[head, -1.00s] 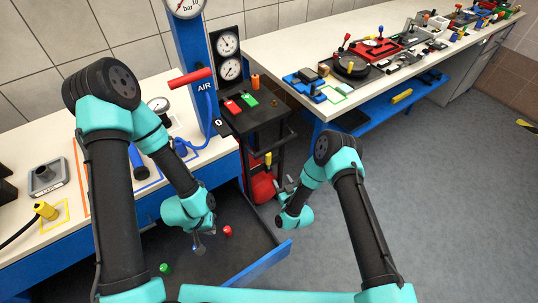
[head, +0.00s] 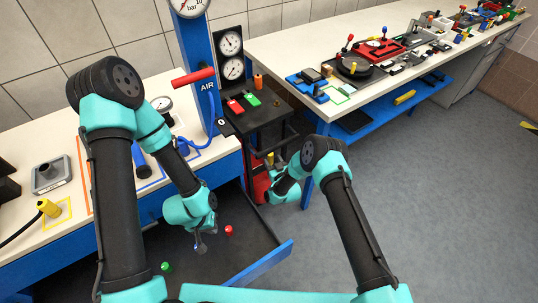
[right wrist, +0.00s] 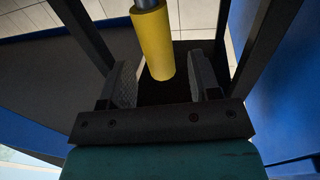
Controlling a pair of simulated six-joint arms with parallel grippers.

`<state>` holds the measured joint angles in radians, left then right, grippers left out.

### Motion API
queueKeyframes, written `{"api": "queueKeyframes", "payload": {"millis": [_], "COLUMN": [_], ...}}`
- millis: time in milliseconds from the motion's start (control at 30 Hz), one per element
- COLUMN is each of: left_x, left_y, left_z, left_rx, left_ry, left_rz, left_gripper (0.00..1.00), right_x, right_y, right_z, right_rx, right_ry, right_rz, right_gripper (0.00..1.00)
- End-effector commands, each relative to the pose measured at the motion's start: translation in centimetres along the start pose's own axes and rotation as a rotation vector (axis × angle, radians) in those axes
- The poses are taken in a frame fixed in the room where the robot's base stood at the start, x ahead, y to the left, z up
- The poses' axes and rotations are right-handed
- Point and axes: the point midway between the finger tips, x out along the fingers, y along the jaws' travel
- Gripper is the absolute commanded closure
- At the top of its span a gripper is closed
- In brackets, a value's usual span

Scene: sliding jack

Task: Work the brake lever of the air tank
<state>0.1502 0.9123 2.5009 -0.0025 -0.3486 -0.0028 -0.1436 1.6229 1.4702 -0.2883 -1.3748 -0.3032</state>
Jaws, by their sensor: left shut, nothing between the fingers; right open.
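The red air tank (head: 260,186) stands low under the black cart, partly hidden behind my right arm. The yellow grip of its lever (head: 270,157) shows just above my right gripper (head: 273,174). In the right wrist view the yellow grip (right wrist: 157,47) hangs from a grey rod, its end between the two open fingers of my right gripper (right wrist: 162,82). The fingers stand apart on both sides of it; I cannot tell whether either touches it. My left gripper (head: 200,246) is shut and empty above the open drawer.
The black cart (head: 262,119) stands beside the blue AIR column (head: 192,60) with its red handle (head: 194,77). The open drawer (head: 262,262) holds a red and a green piece. Right bench (head: 275,47) carries several fixtures.

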Motion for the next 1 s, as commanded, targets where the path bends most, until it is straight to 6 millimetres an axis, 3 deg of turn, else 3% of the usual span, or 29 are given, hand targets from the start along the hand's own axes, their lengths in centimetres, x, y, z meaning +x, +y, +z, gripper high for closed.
{"api": "queueKeyframes", "payload": {"millis": [333, 767, 1000], "left_x": [0.0, 0.0, 0.0], "left_y": [0.0, 0.0, 0.0], "left_z": [0.0, 0.0, 0.0], "left_rx": [0.000, 0.000, 0.000], "left_ry": [0.000, 0.000, 0.000], "left_rz": [0.000, 0.000, 0.000], "left_gripper": [1.00, 1.00, 1.00], "right_x": [4.2, 5.0, 5.0], "right_y": [0.0, 0.0, 0.0], "right_z": [0.1, 0.1, 0.1], "right_rx": [0.000, 0.000, 0.000], "right_ry": [0.000, -0.002, -0.001], "right_rz": [0.000, 0.000, 0.000], "right_gripper": [0.43, 0.43, 0.65]}}
